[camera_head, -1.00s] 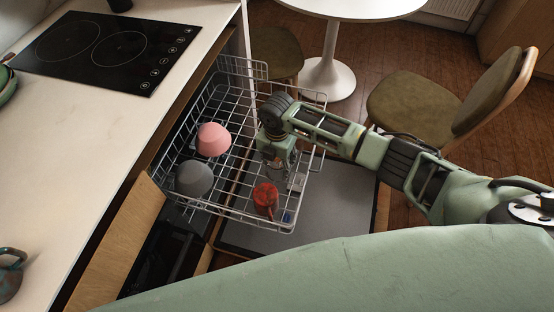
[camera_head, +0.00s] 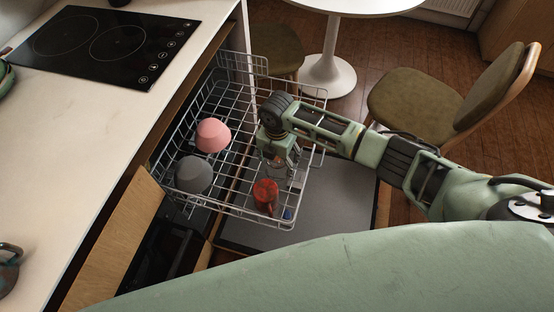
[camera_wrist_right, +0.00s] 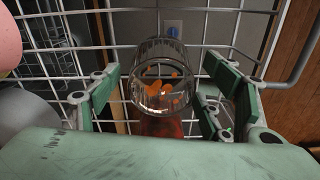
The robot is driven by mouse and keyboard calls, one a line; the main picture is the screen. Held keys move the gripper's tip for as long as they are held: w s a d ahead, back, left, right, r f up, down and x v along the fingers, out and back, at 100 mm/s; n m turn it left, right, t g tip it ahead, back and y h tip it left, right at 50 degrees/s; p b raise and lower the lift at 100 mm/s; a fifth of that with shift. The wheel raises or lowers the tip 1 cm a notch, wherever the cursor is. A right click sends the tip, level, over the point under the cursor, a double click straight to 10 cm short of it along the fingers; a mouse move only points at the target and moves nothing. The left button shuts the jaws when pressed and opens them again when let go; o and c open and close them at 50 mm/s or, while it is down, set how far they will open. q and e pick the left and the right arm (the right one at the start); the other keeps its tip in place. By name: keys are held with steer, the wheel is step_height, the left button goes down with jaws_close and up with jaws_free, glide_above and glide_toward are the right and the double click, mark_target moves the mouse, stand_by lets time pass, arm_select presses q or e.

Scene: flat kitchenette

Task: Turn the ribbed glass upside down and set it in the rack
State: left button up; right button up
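The ribbed glass (camera_wrist_right: 160,72) is clear and stands in the front right part of the wire rack (camera_head: 238,209). In the head view the glass (camera_head: 277,172) is faint below my right gripper (camera_head: 279,158). In the right wrist view the fingers of my right gripper (camera_wrist_right: 162,95) stand on both sides of the glass, spread, with narrow gaps. Whether the glass is mouth down is hard to tell. My left gripper is not in view.
A red mug (camera_head: 265,196) sits in the rack close beside the glass. A pink bowl (camera_head: 212,135) and a grey bowl (camera_head: 194,175) are on the rack's left side. The counter (camera_head: 75,150) borders the left; chairs and a round table stand behind.

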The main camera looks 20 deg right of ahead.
mark_target(277, 158)
steer(key=shift+r, duration=0.15)
step_height(277, 158, up, 12)
stand_by(0.6)
steer(key=shift+f, duration=0.2)
stand_by(0.4)
